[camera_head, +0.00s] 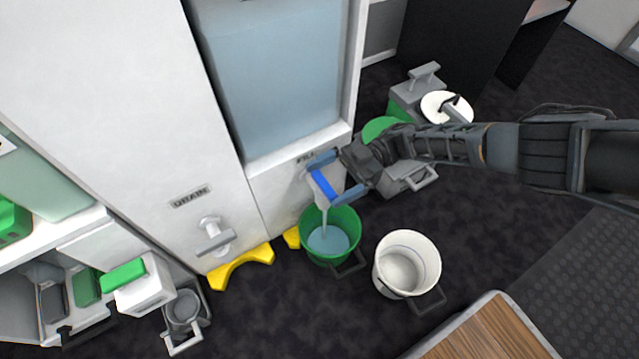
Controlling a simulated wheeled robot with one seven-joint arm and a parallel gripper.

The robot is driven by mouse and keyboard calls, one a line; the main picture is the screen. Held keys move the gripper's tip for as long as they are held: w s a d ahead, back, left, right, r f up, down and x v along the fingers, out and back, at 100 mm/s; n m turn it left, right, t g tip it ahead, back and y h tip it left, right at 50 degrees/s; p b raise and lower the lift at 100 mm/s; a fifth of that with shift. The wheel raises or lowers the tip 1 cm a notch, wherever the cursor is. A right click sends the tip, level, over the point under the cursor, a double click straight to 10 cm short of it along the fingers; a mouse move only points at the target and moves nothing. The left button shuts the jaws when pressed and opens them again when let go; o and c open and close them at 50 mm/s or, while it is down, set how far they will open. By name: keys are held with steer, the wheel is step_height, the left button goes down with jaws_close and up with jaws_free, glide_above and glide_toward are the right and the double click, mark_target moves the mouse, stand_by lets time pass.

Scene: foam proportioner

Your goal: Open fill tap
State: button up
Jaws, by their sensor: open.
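The fill tap (323,185) with its bright blue lever is on the white cabinet front, below a partly covered label. My gripper (337,178) reaches in from the right, its two fingers apart, one above and one below right of the blue lever. I cannot tell whether a finger touches it. A pale stream runs from the tap down into a green bucket (346,252) below, which holds bluish liquid. Part of the tap's body is hidden by the lever and my gripper.
A grey tap (213,236) under the DRAIN label is to the left. A white bucket (407,262) stands right of the green one. Yellow supports (240,264) stick out at the cabinet's foot. A wooden top (490,332) is at the lower right. Dark floor is free between.

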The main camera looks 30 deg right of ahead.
steer(key=shift+d, duration=2.25)
